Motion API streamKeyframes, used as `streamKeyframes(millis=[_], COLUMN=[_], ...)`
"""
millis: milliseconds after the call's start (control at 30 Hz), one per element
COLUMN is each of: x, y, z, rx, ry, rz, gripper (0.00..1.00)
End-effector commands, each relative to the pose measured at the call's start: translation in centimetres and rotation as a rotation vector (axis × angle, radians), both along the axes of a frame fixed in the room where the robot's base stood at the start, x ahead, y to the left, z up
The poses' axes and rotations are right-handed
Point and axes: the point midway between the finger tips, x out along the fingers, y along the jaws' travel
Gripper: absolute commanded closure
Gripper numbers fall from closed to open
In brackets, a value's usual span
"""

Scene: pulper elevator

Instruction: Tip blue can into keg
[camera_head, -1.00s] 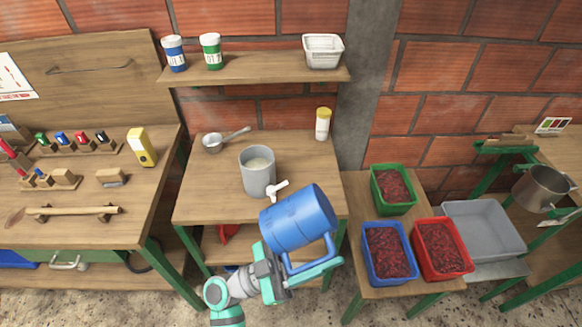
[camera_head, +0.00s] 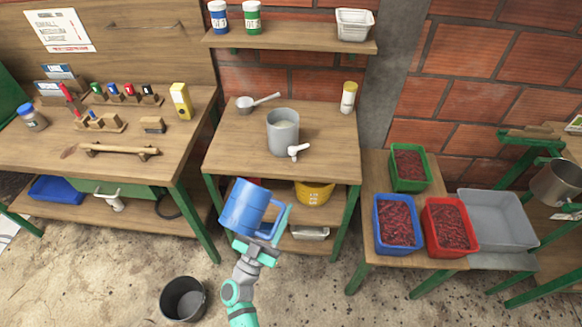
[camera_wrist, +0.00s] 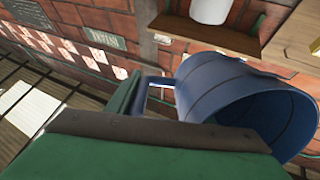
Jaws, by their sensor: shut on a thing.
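The blue can (camera_head: 245,207) is in my gripper (camera_head: 262,245), which is shut on its handle. The can is tilted and held in front of the middle table, below the level of its top. In the wrist view the can (camera_wrist: 215,85) shows its open mouth facing right; the inside that shows looks empty, though its bottom is partly hidden. The grey keg (camera_head: 283,138) stands upright on the middle table, with a white tap at its lower right and pale contents inside. The can and keg are apart.
The middle table (camera_head: 240,165) also holds a small saucepan (camera_head: 246,104) and a yellow-capped bottle (camera_head: 348,97). Green, blue and red crates (camera_head: 447,226) of red stuff stand at right. A dark bucket (camera_head: 184,299) is on the floor. A shelf (camera_head: 300,44) hangs above the keg.

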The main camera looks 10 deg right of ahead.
Motion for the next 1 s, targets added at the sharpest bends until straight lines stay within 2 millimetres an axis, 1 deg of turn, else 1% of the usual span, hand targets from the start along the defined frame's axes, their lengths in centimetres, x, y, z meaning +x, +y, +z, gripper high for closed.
streamKeyframes(millis=[100, 233, 400, 467, 600, 767, 1000], x=[1.6, 3.1, 5.2, 5.9, 7.5, 8.3, 9.1], y=[1.6, 3.0, 5.1, 5.8, 7.5, 8.5, 9.5], z=[-1.5, -2.7, -3.9, -4.1, -3.7, -2.8, -1.1], rx=[-0.003, -0.002, -0.001, -0.003, -0.003, 0.0, 0.0], ry=[0.002, 0.001, -0.001, -0.002, -0.003, -0.004, -0.004], rz=[0.09, 0.175, 0.276, 0.31, 0.368, 0.39, 0.403], gripper=[1.0, 1.0, 1.0, 1.0, 1.0, 1.0, 1.0])
